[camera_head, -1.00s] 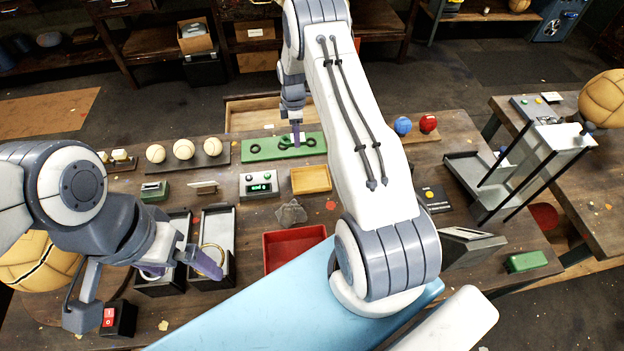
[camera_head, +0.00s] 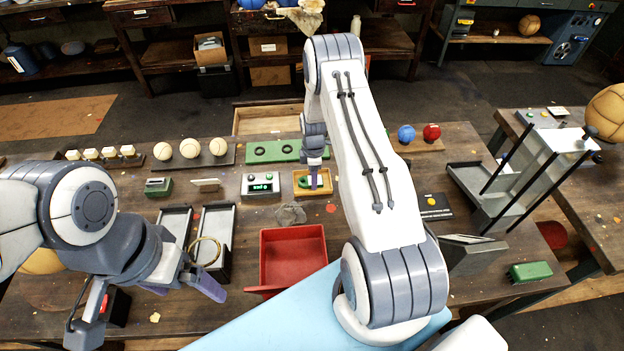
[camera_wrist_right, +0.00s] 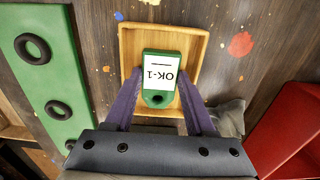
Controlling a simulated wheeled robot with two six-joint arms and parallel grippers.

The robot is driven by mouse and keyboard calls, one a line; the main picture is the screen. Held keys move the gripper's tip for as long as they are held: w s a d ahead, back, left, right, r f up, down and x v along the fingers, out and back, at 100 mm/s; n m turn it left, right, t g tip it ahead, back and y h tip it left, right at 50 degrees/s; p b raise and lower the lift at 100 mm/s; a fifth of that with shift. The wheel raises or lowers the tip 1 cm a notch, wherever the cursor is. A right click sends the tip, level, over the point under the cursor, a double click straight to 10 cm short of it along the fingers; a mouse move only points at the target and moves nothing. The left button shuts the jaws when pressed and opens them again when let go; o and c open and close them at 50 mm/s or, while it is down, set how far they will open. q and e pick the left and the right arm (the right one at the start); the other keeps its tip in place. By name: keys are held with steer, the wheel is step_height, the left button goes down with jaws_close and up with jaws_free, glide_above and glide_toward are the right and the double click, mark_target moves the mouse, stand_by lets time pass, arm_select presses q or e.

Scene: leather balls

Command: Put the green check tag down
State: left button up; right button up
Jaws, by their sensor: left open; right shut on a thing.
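The green check tag (camera_wrist_right: 151,97) has a white label reading OK-1 and a dark hole. My right gripper (camera_wrist_right: 160,78) is shut on it, one purple finger on each side. In the wrist view the tag is over the small wooden tray (camera_wrist_right: 203,50). I cannot tell whether it touches the tray floor. In the head view my right gripper (camera_head: 314,187) points down at this tray (camera_head: 327,192), and part of the tag (camera_head: 302,182) shows beside the fingers. My left gripper (camera_head: 186,293) is open at the lower left, apart from the tag.
A green board with dark rings (camera_head: 276,151) lies behind the tray. A control box with a green display (camera_head: 262,186) stands left of it. A grey lump (camera_head: 291,213) and a red bin (camera_head: 291,232) are in front. A brass ring (camera_head: 217,246) is near my left gripper.

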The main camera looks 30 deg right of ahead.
steer(key=shift+f, duration=0.15)
steer(key=o, duration=1)
steer(key=shift+o, duration=0.2)
